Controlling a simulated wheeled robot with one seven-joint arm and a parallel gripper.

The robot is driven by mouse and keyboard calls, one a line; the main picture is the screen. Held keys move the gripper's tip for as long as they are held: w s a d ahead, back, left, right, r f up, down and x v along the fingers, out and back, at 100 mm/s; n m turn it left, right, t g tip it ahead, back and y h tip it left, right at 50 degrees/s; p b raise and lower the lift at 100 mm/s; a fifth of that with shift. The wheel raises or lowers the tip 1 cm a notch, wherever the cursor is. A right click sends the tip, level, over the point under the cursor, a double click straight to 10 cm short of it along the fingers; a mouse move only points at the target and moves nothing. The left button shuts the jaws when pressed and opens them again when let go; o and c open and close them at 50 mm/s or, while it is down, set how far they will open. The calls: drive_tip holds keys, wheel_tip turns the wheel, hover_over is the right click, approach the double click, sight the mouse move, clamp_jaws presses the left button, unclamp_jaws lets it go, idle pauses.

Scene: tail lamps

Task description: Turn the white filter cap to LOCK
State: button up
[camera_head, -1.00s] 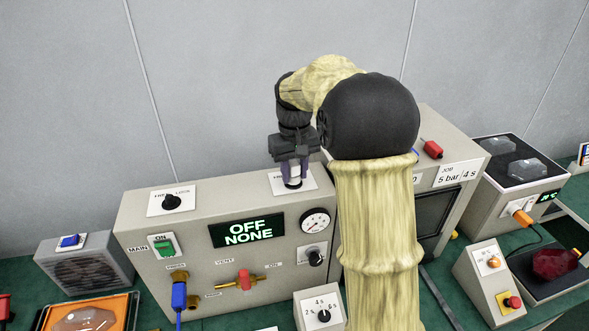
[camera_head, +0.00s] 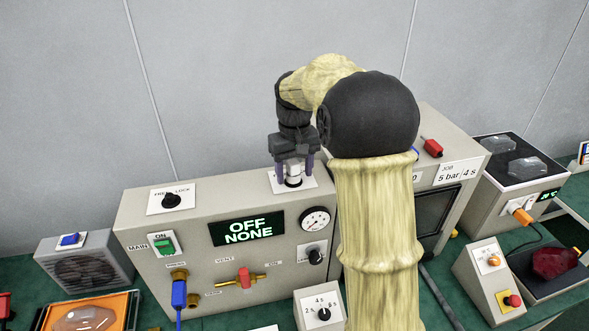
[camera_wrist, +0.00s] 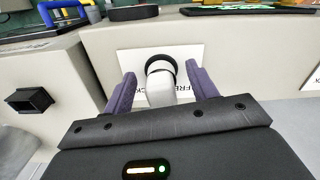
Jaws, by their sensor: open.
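The white filter cap (camera_head: 293,173) stands on a white label plate (camera_head: 306,180) on top of the grey test box, at its right part. In the wrist view the cap (camera_wrist: 160,88) has a black ring around its far end, and its plate shows "FRE" and "CK", with the rest hidden. My gripper (camera_head: 293,172) points down over the cap. In the wrist view my gripper's purple fingers (camera_wrist: 162,90) are open, one on each side of the cap, with a visible gap on both sides.
A black knob (camera_head: 171,201) on a FREE/LOCK plate stands at the box's top left. A second box stands right, behind my arm.

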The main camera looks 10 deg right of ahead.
sight(293, 162)
wheel_tip(293, 162, up, 17)
drive_tip(key=b, duration=0.1)
drive_tip(key=shift+r, duration=0.2)
idle(0.5)
idle(0.9)
drive_tip(key=shift+c, duration=0.6)
drive_tip(key=shift+w+a+r+p, duration=0.1)
drive_tip(key=shift+w+r+p, duration=0.25)
drive_tip(key=shift+r+p, duration=0.4)
